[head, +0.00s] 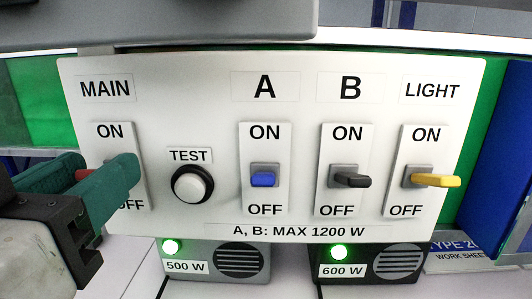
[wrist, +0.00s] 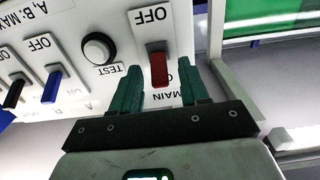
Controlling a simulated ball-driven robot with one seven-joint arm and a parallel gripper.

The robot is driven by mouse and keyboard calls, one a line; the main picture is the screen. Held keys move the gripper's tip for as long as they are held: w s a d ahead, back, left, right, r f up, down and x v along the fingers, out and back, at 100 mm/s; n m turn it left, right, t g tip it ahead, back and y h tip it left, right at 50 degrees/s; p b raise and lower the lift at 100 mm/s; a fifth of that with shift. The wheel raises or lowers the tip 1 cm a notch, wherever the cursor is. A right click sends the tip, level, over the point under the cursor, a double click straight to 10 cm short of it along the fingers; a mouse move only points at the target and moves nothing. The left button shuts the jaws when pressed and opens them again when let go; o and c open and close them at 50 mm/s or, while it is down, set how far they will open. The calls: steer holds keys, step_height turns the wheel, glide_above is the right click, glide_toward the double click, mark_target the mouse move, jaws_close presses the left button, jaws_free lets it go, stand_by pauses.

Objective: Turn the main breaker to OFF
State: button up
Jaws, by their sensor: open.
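The MAIN breaker is at the left of the white panel (head: 350,75), with ON above and OFF below. Its red lever (head: 82,175) shows only in part between the green fingers of my gripper (head: 105,172). In the wrist view, which is upside down, the red lever (wrist: 158,66) stands out between the two open fingertips of my gripper (wrist: 160,75). One finger is on each side of it, with a gap visible. The OFF label (wrist: 150,15) is clear there; the ON label is mostly hidden. I cannot tell the lever's exact setting.
Right of MAIN are the round TEST button (head: 192,184), the blue A lever (head: 263,180), the black B lever (head: 353,181) and the yellow LIGHT lever (head: 436,181). Below, the 500 W unit (head: 215,262) and 600 W unit (head: 370,264) show lit green lamps.

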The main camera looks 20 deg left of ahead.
steer(key=shift+c, duration=0.3)
jaws_close()
